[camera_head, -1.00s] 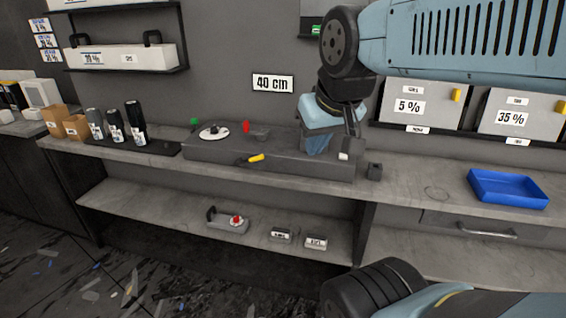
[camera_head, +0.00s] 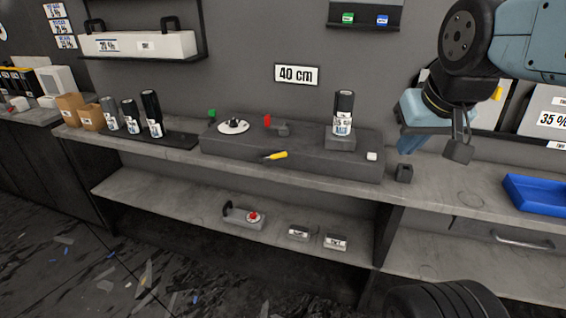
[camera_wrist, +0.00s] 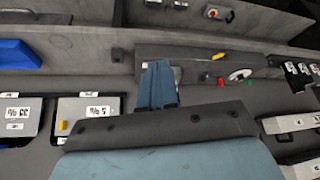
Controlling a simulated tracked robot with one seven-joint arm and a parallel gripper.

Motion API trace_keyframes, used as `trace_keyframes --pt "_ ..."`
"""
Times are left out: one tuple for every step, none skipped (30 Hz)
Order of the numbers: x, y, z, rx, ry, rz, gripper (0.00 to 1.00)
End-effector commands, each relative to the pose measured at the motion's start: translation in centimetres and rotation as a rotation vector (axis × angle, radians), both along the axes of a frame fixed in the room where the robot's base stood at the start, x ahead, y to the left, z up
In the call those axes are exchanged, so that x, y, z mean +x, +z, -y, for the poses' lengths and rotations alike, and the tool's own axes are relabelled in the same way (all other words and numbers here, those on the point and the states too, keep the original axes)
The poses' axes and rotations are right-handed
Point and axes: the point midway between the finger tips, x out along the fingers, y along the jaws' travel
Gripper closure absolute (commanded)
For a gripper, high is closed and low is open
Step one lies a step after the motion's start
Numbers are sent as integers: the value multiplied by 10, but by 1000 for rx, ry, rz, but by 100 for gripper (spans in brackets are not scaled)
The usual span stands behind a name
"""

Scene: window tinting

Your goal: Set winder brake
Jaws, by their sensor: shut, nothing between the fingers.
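The long dark grey bench unit (camera_head: 235,147) carries a white disc with a dark hub (camera_head: 233,126), a red lever (camera_head: 267,121), a green knob (camera_head: 212,115) and a yellow-handled lever (camera_head: 277,156) at its front edge. Which part is the winder brake is not labelled. A dark roll with a white label (camera_head: 343,115) stands upright on the unit's right end, near a small white button (camera_head: 371,156). My gripper (camera_head: 405,148) is shut and empty, above and right of the unit. The wrist view shows its blue fingers (camera_wrist: 157,68) together, with the red lever (camera_wrist: 220,81) beyond them.
Several dark rolls (camera_head: 130,116) stand at the left of the bench. A small dark block (camera_head: 403,173) and a blue tray (camera_head: 535,194) lie to the right. The lower shelf holds a red-buttoned device (camera_head: 246,217). Bare bench top separates block and tray.

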Motion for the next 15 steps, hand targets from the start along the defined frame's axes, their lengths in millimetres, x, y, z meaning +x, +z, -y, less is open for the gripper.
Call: trace_keyframes --pt "2 -2 0 -4 5 -11 100" --pt "3 -4 1 -8 8 -21 100" --pt "5 -7 1 -16 15 -40 100" --pt "7 -10 3 -24 22 -57 100" --pt "9 -13 10 -33 32 -78 100" --pt "13 -19 16 -49 46 -108 100" --pt "16 -24 18 -62 57 -133 100" --pt "19 -28 19 -78 68 -160 100" --pt "23 -35 21 -99 84 -199 100" --pt "26 -41 22 -118 97 -227 100" --pt "29 -46 24 -135 109 -255 100" --pt "32 -53 25 -161 126 -292 100" --pt "35 -58 27 -180 137 -321 100" --pt "38 -63 28 -199 149 -348 100" --pt "42 -70 29 -226 164 -383 100"
